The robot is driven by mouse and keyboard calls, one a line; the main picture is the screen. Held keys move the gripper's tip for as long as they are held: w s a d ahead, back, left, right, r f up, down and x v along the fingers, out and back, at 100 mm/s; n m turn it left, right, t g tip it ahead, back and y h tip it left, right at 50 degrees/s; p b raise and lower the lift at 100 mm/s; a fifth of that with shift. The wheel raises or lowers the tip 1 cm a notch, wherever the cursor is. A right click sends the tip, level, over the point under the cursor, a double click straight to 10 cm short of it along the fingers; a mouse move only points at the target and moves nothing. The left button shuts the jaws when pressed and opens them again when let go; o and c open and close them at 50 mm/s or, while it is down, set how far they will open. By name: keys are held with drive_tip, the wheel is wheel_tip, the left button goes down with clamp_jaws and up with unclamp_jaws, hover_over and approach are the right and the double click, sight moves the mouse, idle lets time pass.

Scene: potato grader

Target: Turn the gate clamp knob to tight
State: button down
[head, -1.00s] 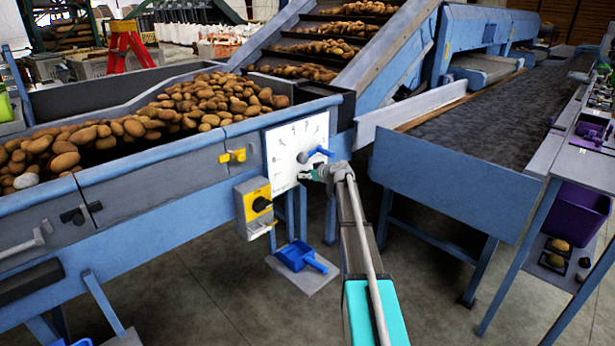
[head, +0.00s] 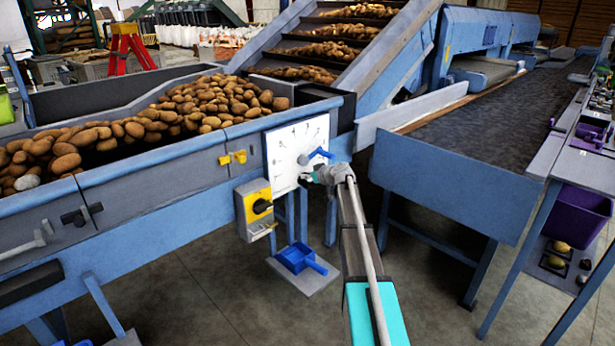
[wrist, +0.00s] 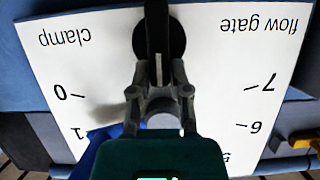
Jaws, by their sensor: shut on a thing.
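The white flow gate panel (head: 281,160) is fixed to the front of the blue potato hopper and carries a printed number scale. A blue lever (head: 318,153) points to the right across it. My gripper (head: 310,177) is at the panel's lower right edge. In the wrist view the panel (wrist: 90,65) appears upside down, with the words "clamp" and "flow gate". The round black clamp knob (wrist: 176,36) lies between these words, and my gripper (wrist: 158,70) is shut on it. Part of the blue lever (wrist: 97,146) shows beside my gripper.
A yellow and grey switch box (head: 254,208) hangs left of the panel. A yellow handle (head: 232,158) sits on the hopper (head: 165,165). A blue scoop-like tray (head: 297,257) is below. A dark conveyor (head: 490,115) runs at the right. Open floor lies in front.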

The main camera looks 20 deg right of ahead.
drive_tip(key=shift+d, duration=0.1)
drive_tip(key=shift+w+d+f+m+t+y+b, duration=0.15)
drive_tip(key=shift+d+f+m+y+b, duration=0.3)
drive_tip(key=shift+m+y+b, duration=1.4)
drive_tip(key=shift+w+d+f+m+t+y+b, duration=0.15)
drive_tip(key=shift+d+f+m+y+b, duration=0.35)
drive_tip(key=shift+m+b, duration=1.55)
drive_tip(key=shift+w+d+f+m+y+b, duration=0.15)
drive_tip(key=shift+d+f+m+y+b, duration=0.25)
drive_tip(key=shift+m+y+b, duration=1.65)
drive_tip(key=shift+a+m+h+p, duration=0.1)
drive_tip(key=shift+m+h+p, duration=0.6)
drive_tip(key=shift+m+p, duration=0.2)
drive_tip(key=c, duration=0.6)
unclamp_jaws()
drive_tip(key=shift+f, duration=0.1)
drive_tip(key=v, duration=1.2)
